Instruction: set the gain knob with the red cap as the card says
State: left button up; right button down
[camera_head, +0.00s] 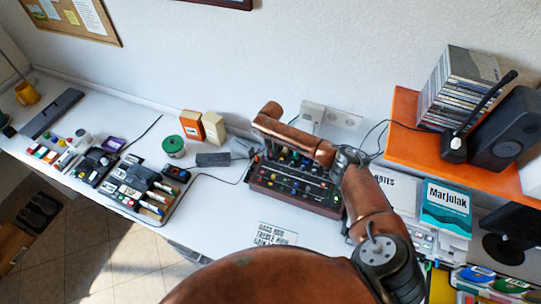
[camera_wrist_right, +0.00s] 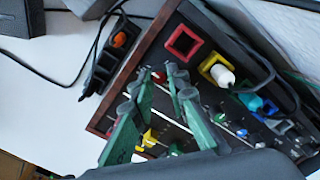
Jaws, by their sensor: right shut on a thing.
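The mixer (camera_head: 300,192), a dark panel with wooden sides and rows of coloured knobs, sits on the desk under my right arm. In the right wrist view, my right gripper (camera_wrist_right: 159,79) has its green fingers close together over the panel. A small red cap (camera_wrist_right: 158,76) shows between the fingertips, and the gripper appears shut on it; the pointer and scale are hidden. A white card (camera_head: 275,234) with black printed lines lies in front of the mixer; its text is too small to read surely. My left gripper is not in view.
Cables and coloured plugs, including a yellow socket (camera_wrist_right: 215,70), crowd the mixer's edge near the fingers. A black power strip (camera_wrist_right: 108,62) lies beside it. An orange shelf (camera_head: 405,150) with discs and a speaker is at right. The desk left of the card is clear.

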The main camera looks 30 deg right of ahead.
jog(key=shift+w+d+r+n, duration=0.1)
jog(key=shift+d+n, duration=0.05)
jog(key=shift+n, duration=0.65)
jog(key=shift+b, duration=0.3)
jog(key=c, duration=2.2)
grip_release()
jog(key=shift+o, duration=0.2)
jog(key=shift+r, duration=3.7)
